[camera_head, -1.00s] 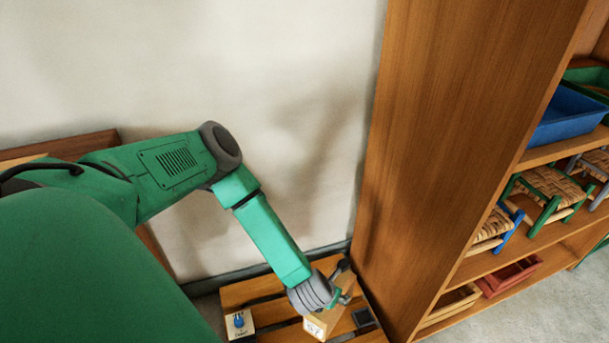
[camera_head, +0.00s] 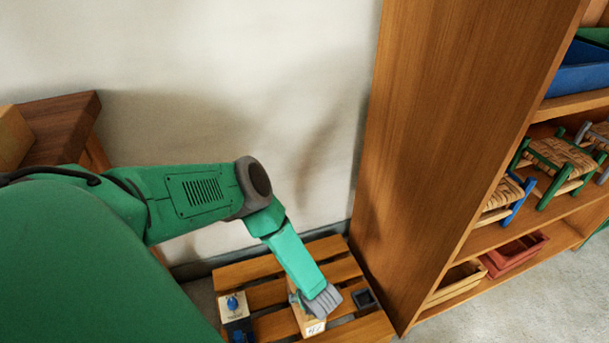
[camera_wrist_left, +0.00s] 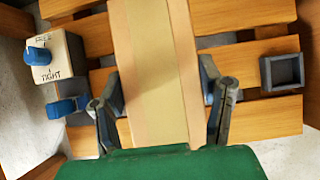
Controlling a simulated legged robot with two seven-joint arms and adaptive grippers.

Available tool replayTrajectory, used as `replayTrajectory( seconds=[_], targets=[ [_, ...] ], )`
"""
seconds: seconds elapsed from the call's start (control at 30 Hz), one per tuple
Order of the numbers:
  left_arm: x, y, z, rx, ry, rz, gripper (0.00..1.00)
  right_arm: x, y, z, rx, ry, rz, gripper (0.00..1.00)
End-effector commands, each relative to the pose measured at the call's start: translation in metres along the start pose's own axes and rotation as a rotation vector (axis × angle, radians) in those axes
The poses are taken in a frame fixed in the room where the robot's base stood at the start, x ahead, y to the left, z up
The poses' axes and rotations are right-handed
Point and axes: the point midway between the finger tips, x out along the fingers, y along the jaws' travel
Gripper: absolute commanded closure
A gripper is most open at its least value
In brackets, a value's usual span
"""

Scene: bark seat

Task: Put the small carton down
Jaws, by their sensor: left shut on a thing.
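The small carton (camera_head: 306,319) is a tan box with dark marks on its end, over the slatted wooden bench (camera_head: 345,270). My left gripper (camera_head: 308,299) is shut on it from above. In the left wrist view the carton (camera_wrist_left: 158,70) shows a pale tape-like strip and lies between the two dark fingers of my left gripper (camera_wrist_left: 163,100). Whether its underside touches the slats cannot be told. My right gripper is not in view.
A cream block with a blue knob (camera_wrist_left: 55,58), marked FREE and TIGHT, is at the bench's left. A small dark square tray (camera_wrist_left: 282,71) is at its right. A tall wooden shelf (camera_head: 450,120) stands close on the right, with stools and bins. Bare slats lie behind the carton.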

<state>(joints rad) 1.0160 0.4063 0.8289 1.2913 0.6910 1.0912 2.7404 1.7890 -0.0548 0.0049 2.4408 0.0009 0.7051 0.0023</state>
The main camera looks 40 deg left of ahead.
Motion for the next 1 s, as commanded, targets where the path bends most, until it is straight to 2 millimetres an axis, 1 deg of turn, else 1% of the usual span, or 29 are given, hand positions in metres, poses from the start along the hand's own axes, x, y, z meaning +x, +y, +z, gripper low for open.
replayTrajectory(
  seconds=[0.17,0.33,0.4,0.57,0.6,0.63,0.87,1.0],
  targets=[
    [0.012,-0.001,-0.008,0.001,-0.001,-0.002,0.91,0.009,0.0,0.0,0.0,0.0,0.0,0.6],
    [0.034,-0.001,-0.022,0.001,0.0,-0.002,0.91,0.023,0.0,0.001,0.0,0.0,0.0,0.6],
    [0.036,-0.002,-0.023,0.001,0.0,-0.002,0.9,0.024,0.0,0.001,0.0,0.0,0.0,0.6],
    [0.035,-0.001,-0.022,0.002,0.002,-0.002,0.91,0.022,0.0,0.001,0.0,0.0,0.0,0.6],
    [0.035,-0.001,-0.023,0.002,0.003,-0.002,0.25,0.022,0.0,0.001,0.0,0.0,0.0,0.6],
    [0.035,-0.001,-0.023,0.002,0.003,-0.002,0.18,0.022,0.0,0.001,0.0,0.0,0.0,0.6],
    [0.035,-0.001,-0.022,0.002,0.002,-0.002,0.18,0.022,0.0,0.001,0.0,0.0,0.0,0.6],
    [0.026,-0.001,-0.022,0.002,0.003,-0.003,0.18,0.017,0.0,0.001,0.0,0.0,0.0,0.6]
  ],
)
